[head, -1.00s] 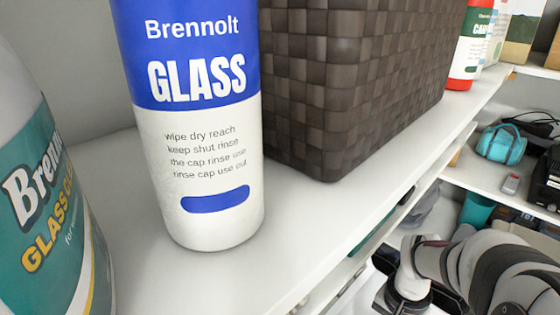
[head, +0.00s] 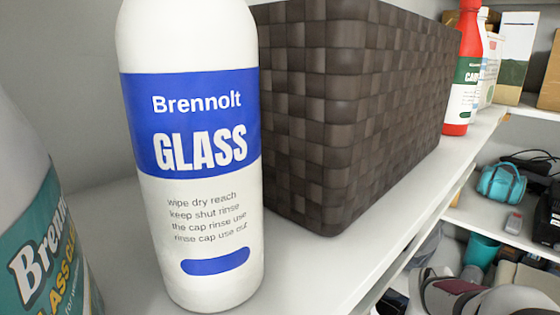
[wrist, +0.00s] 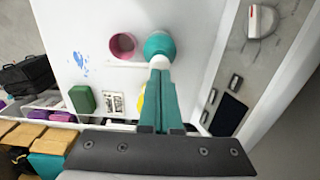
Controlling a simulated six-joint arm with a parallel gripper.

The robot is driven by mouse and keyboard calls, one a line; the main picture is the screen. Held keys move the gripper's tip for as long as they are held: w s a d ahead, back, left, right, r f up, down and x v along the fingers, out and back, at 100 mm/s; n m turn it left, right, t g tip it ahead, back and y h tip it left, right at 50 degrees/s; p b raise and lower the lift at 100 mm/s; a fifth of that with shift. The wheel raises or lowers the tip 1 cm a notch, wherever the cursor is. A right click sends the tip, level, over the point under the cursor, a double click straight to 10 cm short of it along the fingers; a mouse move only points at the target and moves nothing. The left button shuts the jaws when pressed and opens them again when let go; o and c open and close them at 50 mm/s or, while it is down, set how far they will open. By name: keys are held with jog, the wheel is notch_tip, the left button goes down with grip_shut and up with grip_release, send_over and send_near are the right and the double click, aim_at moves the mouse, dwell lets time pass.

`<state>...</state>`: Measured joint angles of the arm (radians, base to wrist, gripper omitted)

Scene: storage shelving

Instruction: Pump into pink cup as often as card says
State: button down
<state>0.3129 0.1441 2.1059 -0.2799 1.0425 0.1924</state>
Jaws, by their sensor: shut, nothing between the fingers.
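In the wrist view a pink cup (wrist: 123,44) stands on a white surface, its open top towards the camera. A teal round-topped thing (wrist: 159,46), perhaps the pump bottle, stands close to its right. My gripper (wrist: 160,72) is shut and empty; its long teal fingers point at the teal thing, with a small white part at their tips. I cannot tell whether they touch it. A small white card-like piece (wrist: 112,103) with dark marks lies lower left; its marks are too small to read. The head view shows neither cup nor gripper.
A green block (wrist: 83,99) and a partly hidden yellow thing (wrist: 140,100) are near the card-like piece. A panel with a knob (wrist: 262,22) runs along the right. The head view shows a white Glass bottle (head: 205,220) and a woven basket (head: 350,110) on a shelf.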

jog(key=shift+f, duration=0.1)
jog(key=shift+f, duration=1.35)
jog(key=shift+r, duration=1.45)
notch_tip(320, 180, up, 6)
